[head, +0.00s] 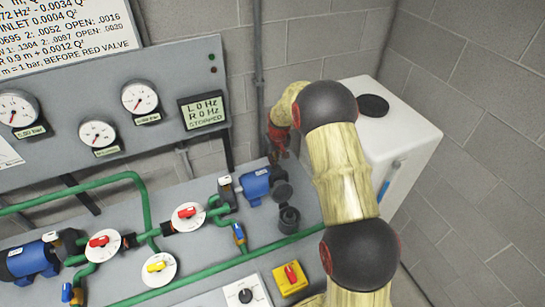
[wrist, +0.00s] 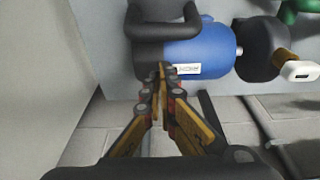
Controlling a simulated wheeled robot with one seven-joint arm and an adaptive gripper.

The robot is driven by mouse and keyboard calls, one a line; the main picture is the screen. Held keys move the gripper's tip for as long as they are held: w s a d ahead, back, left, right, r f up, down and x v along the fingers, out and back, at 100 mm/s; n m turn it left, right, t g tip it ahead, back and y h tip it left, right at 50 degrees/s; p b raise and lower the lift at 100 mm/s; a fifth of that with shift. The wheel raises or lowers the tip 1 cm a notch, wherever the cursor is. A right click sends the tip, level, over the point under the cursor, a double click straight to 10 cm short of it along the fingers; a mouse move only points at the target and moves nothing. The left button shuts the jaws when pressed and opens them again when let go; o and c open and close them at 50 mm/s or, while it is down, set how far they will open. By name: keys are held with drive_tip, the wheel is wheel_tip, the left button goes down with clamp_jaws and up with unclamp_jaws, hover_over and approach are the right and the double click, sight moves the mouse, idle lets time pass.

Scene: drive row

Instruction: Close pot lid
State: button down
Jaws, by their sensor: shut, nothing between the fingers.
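A small dark pot (head: 289,218) stands on the grey bench by the green pipe in the head view. Its lid cannot be told apart for sure. A dark rounded part (head: 281,189) is behind the pot, at the right end of a blue pump (head: 256,186). In the wrist view a dark loop-shaped part (wrist: 163,30) lies across the left of the blue pump (wrist: 205,48). My gripper (head: 277,155) is behind the pump, partly hidden by my arm. In the wrist view my gripper (wrist: 162,72) is shut and empty, its tips in front of the pump's lower side; contact cannot be told.
A white box (head: 405,140) with a black disc on top stands right of the bench. A grey panel (head: 170,110) with gauges and a display stands behind. Green pipes, valves and another blue pump (head: 32,259) fill the left of the bench.

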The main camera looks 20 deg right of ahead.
drive_tip(key=shift+s+r, duration=0.15)
drive_tip(key=shift+s, duration=1)
drive_tip(key=shift+s+a+b, duration=0.1)
drive_tip(key=shift+s+b, duration=0.05)
drive_tip(key=shift+b, duration=0.2)
drive_tip(key=shift+s+r+t+b, duration=0.2)
drive_tip(key=shift+s+t+b, duration=0.2)
drive_tip(key=shift+b, duration=0.1)
